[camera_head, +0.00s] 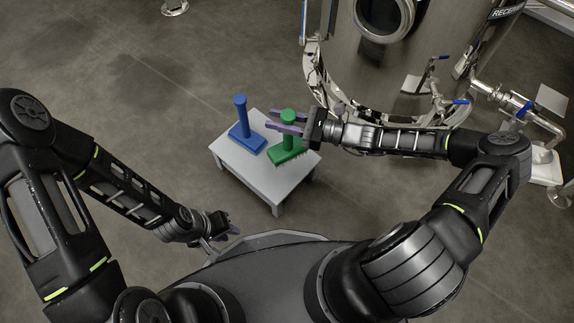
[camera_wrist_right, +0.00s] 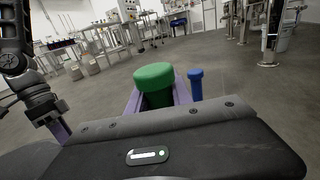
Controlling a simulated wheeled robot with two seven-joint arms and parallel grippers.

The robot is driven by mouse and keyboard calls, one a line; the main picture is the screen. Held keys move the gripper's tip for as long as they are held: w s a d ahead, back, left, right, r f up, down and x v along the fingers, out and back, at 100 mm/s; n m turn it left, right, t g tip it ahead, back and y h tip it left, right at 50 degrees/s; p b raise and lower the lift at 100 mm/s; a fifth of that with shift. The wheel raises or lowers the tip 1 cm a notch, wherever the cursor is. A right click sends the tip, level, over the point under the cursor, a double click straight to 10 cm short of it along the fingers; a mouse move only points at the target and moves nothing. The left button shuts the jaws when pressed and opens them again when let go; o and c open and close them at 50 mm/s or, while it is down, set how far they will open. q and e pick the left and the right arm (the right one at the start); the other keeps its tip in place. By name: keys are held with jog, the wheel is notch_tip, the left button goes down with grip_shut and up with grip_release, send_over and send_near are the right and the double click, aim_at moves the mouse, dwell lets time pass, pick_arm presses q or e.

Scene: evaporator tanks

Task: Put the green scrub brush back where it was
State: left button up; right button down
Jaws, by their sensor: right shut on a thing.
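The green scrub brush (camera_head: 284,148) is upright on or just above the small grey table (camera_head: 255,180), its base close to the table's right edge. My right gripper (camera_head: 285,122) is shut around its handle from the right. In the right wrist view the round green handle top (camera_wrist_right: 154,75) stands between the two purple fingers. Contact between the brush's bristles and the table cannot be told for sure. My left gripper (camera_head: 227,235) is low in front of the table, away from the brush; its jaw opening is not clear.
A blue scrub brush (camera_head: 241,120) stands upright on the table, left of the green one; its handle shows in the right wrist view (camera_wrist_right: 196,84). A large steel tank (camera_head: 400,70) with blue-handled valves (camera_head: 523,109) stands behind right. The floor left of the table is clear.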

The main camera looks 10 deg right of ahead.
jog(key=b, duration=0.3)
send_over(279, 145)
notch_tip(279, 145, down, 6)
jog(key=shift+f, duration=0.1)
jog(key=shift+f+b, duration=0.6)
jog(key=shift+f, duration=1.25)
jog(key=shift+f, duration=0.15)
jog(key=c, duration=1.1)
grip_release()
jog(key=shift+c, duration=0.2)
